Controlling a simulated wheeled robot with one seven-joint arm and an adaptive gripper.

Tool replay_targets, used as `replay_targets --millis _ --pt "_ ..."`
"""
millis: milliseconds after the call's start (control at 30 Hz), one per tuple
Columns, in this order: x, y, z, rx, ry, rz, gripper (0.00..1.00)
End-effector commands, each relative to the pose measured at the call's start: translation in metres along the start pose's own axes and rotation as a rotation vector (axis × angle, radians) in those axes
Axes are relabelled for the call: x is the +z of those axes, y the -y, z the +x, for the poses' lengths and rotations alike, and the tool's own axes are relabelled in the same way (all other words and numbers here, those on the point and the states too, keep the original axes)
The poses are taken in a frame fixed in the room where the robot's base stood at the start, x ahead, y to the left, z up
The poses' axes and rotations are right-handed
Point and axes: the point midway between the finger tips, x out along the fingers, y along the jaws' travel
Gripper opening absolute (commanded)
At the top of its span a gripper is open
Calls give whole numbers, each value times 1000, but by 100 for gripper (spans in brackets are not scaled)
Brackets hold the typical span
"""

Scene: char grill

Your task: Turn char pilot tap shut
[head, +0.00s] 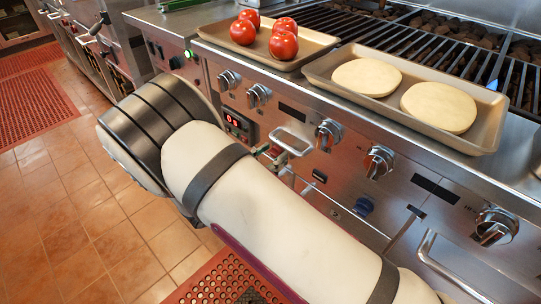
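I cannot pick out the char pilot tap for certain. My white and black arm crosses the lower middle and hides part of the panel. My gripper is not visible.
Silver control knobs (328,134) line the panel, with a lit red display (236,122) among them. A tray (488,130) with two pale dough rounds and a tray (322,46) of tomatoes rest above. A bar handle (448,270) juts out lower right. Tiled floor is open at left.

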Motion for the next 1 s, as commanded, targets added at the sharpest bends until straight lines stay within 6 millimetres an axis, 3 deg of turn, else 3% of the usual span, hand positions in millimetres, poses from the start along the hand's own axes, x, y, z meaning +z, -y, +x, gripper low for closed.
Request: replay_targets --millis 33,167,567,1000 --pt "0 0 0 0 0 0 32" --pt "0 0 0 0 0 0 2" --pt "0 0 0 0 1 50 2" --pt "0 1 0 1 2 384 2"
